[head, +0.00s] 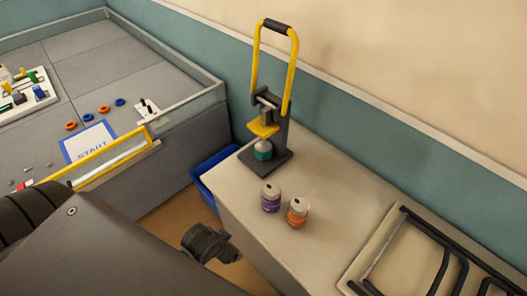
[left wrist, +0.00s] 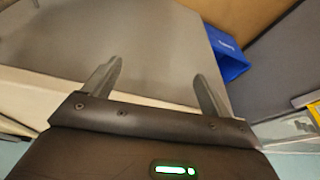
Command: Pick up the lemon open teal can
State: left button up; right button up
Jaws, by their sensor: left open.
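A teal can (head: 263,150) with a pale top stands on the base of a yellow-handled press (head: 285,132), under its yellow plate, at the table's far end. Its label is too small to read. A purple can (head: 271,198) and an orange can (head: 297,212) stand on the table in front of the press, each with a dark spot on top. My left gripper (left wrist: 157,70) shows in the left wrist view, open, with nothing between its fingers. No can shows in that view. My right gripper is in neither view.
The beige table (head: 330,180) carries a black wire rack (head: 430,250) at the right. A blue bin (head: 212,168) sits on the floor beside it; it also shows in the left wrist view (left wrist: 228,56). A grey walled game field (head: 110,60) lies left.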

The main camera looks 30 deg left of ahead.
pick_arm(q)
jog(key=w+a+r+t, duration=0.2)
jog(key=w+r, duration=0.3)
jog(key=t+h, duration=0.1)
jog(key=t, duration=0.7)
send_near(259, 153)
jog(key=shift+w+a+f, duration=0.25)
jog(key=shift+w+a, duration=0.1)
jog(key=shift+a, duration=0.05)
jog(key=shift+h, duration=0.3)
jog(key=shift+r+x, duration=0.15)
jog(key=shift+x, duration=1.35)
jog(key=shift+r+x, duration=0.1)
jog(key=shift+x, duration=1.45)
jog(key=shift+w+f+p, duration=0.1)
jog(key=shift+w+p, duration=0.2)
jog(key=shift+p, duration=0.05)
jog(key=shift+d+f+p+x, duration=0.1)
jog(key=shift+p+x, duration=0.1)
jog(key=shift+x, duration=0.95)
jog(key=shift+d+f+p+x, duration=0.1)
jog(key=shift+f+p+x, duration=0.05)
jog(key=shift+x, duration=1)
jog(key=shift+s, duration=0.1)
